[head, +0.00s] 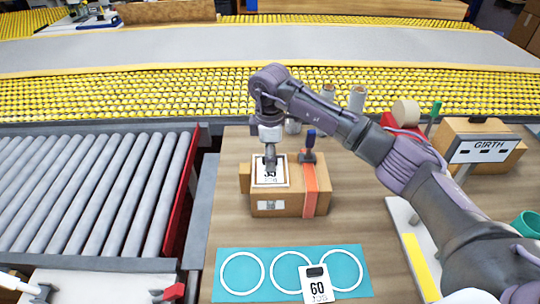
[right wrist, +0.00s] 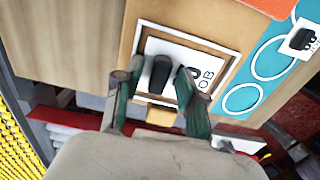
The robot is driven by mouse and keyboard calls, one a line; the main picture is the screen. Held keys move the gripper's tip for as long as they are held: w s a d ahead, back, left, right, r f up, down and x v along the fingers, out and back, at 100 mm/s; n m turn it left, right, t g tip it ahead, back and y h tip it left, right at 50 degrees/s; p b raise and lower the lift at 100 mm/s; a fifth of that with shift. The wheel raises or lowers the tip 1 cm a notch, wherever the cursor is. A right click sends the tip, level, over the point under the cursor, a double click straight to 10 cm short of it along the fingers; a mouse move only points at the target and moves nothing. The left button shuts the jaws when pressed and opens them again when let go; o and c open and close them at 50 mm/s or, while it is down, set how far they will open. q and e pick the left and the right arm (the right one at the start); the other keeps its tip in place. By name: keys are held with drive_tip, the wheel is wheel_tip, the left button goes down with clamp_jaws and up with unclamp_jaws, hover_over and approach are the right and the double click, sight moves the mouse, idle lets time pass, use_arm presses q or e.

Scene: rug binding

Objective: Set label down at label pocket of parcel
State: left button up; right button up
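The parcel (head: 276,206) is a brown box on the wooden table, with an orange band (head: 317,190) over its right part. On its top is the label pocket, a white square frame that shows in the right wrist view (right wrist: 232,69). A white label (right wrist: 207,62) with dark print and a black tab (right wrist: 160,73) lies within the frame, apparently flat. My right gripper (head: 270,160) is right over it. In the right wrist view its fingers (right wrist: 155,92) stand apart on either side of the tab, and one hides part of the print.
A teal board (head: 230,291) with white rings lies in front, with a label marked 60 (head: 317,286) on it. A GIRTH box (head: 483,146) stands at right. A dark-handled tool (head: 308,150) stands close behind the parcel. Grey rollers (head: 90,190) lie left.

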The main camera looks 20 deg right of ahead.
wheel_tip(320, 180, up, 12)
drive_tip(key=b, duration=0.1)
drive_tip(key=shift+r+b, duration=0.15)
drive_tip(key=shift+b, duration=0.2)
idle(0.5)
